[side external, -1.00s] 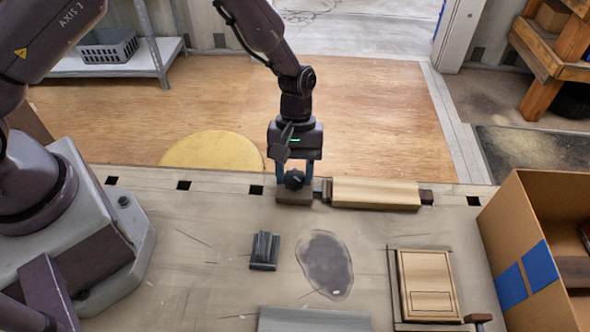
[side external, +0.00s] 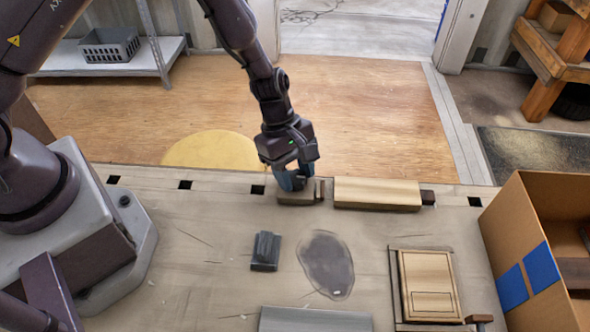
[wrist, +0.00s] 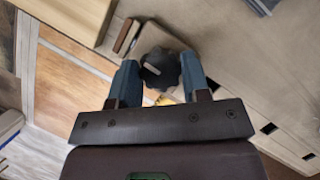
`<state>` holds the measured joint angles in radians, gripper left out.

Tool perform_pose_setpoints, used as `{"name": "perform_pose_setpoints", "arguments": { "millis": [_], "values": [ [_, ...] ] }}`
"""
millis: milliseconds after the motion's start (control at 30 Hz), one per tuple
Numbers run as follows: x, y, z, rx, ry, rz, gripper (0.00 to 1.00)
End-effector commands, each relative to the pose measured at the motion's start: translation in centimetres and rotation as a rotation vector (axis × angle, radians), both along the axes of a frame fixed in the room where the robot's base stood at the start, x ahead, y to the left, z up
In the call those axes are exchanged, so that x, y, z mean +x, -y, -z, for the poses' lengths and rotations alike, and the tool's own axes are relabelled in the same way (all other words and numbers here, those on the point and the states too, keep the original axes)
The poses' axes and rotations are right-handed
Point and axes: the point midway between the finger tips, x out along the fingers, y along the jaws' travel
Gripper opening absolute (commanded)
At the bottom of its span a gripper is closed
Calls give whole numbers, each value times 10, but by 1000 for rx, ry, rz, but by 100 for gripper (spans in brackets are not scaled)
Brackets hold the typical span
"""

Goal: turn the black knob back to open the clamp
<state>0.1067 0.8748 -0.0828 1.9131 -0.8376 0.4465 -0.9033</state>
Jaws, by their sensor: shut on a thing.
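The black knob (wrist: 160,68) sits on top of the clamp's block (side external: 300,198). My gripper (side external: 293,180) is shut on the knob, with a blue finger on each side in the wrist view (wrist: 160,76). The fingers hide the knob in the side external view. The gripper is rotated about its vertical axis. The clamp's brown moving jaw (side external: 322,188) stands close to the block. A narrow gap separates it from the pale wooden board (side external: 375,193).
A small dark block (side external: 265,250) and a dark stain (side external: 327,265) lie nearer on the bench. A framed wooden piece (side external: 428,285) and a cardboard box (side external: 530,255) are at right. A grey plate (side external: 315,320) lies at the front edge. The bench between is clear.

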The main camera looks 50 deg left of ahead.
Motion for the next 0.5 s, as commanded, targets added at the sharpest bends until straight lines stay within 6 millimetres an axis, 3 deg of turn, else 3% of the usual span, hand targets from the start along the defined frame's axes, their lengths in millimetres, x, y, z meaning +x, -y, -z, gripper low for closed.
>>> {"name": "perform_pose_setpoints", "arguments": {
  "millis": [500],
  "values": [
    [1, -1, -1, 0, 3, -36, 19]
  ]
}}
